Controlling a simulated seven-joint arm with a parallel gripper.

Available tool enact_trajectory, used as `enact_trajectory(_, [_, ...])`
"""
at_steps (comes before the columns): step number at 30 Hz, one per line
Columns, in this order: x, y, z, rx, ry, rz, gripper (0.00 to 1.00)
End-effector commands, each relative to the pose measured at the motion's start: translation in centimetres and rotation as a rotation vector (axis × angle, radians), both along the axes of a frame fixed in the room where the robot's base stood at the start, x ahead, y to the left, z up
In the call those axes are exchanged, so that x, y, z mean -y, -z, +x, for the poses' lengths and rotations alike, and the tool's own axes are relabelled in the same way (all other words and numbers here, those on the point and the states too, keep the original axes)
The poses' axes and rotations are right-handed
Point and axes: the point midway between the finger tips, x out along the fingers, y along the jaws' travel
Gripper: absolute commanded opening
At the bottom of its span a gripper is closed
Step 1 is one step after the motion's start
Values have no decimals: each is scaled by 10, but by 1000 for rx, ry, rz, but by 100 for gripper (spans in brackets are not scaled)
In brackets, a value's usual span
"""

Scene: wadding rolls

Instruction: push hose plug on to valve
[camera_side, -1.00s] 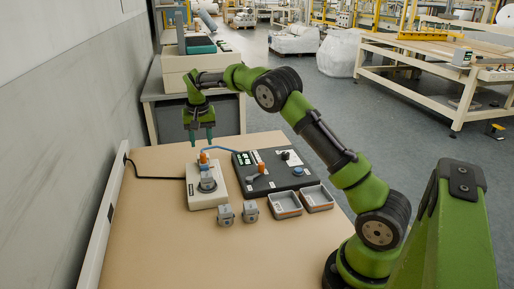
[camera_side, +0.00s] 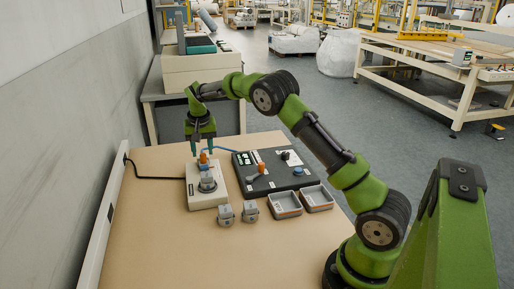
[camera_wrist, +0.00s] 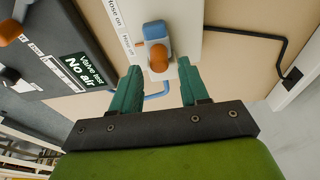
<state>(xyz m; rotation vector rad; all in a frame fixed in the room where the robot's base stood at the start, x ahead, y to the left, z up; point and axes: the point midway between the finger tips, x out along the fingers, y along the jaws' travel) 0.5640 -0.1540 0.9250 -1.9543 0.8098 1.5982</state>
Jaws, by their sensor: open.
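The orange hose plug (camera_side: 203,158) stands at the far end of the pale valve box (camera_side: 205,200), with a thin blue hose (camera_side: 222,149) running from it to the dark panel. In the wrist view the orange plug (camera_wrist: 159,57) sits beside a blue fitting (camera_wrist: 155,31) on a grey block. Whether plug and fitting are joined cannot be told. My gripper (camera_side: 202,152) points down over the plug. In the wrist view its teal fingers (camera_wrist: 159,70) are open, one to each side of the plug, with a gap visible on both sides.
The dark test panel (camera_side: 277,181) lies right of the valve box; its display reads "No air" in the wrist view (camera_wrist: 85,70). Two grey trays (camera_side: 285,212) and two small grey parts (camera_side: 225,221) lie in front. A black cable (camera_side: 155,178) runs left. The front-left tabletop is clear.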

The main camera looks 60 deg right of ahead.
Motion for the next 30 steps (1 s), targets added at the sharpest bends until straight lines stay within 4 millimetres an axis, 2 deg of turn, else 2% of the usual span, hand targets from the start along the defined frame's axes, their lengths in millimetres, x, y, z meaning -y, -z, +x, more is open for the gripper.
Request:
enact_trajectory(12, [1,26,1,-1,0,1,45])
enact_trajectory(24, [1,31,1,1,0,-1,45])
enact_trajectory(30, [1,31,1,1,0,-1,17])
